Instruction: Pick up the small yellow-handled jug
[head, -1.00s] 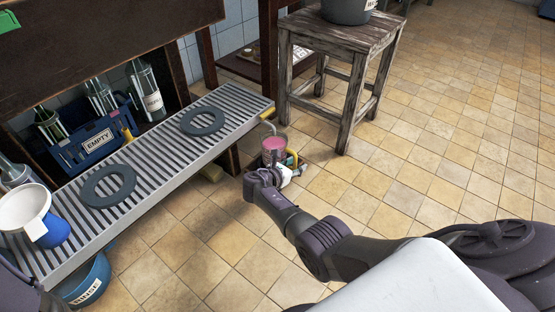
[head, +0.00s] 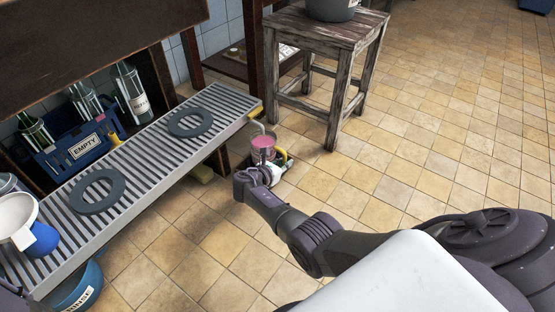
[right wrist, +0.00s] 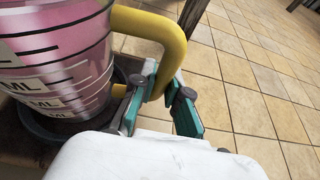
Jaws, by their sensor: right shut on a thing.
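The small jug (head: 262,142) holds pink liquid and has a yellow handle. In the head view it is low beside the right end of the slatted rack, partly hidden by my right gripper (head: 276,168). In the right wrist view the jug (right wrist: 55,60) shows black lines and "ML" marks, with a dark round base or dish under it. The fingers of my right gripper (right wrist: 162,105) are shut on the lower part of the yellow handle (right wrist: 165,35), one on each side. I cannot tell whether the jug is lifted.
The slatted metal rack (head: 140,160) carries two dark rings (head: 190,122) and a white-and-blue vessel (head: 40,235). A blue "EMPTY" crate (head: 75,160) with bottles stands behind it. A wooden stool (head: 335,40) bears a grey bucket (head: 332,8).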

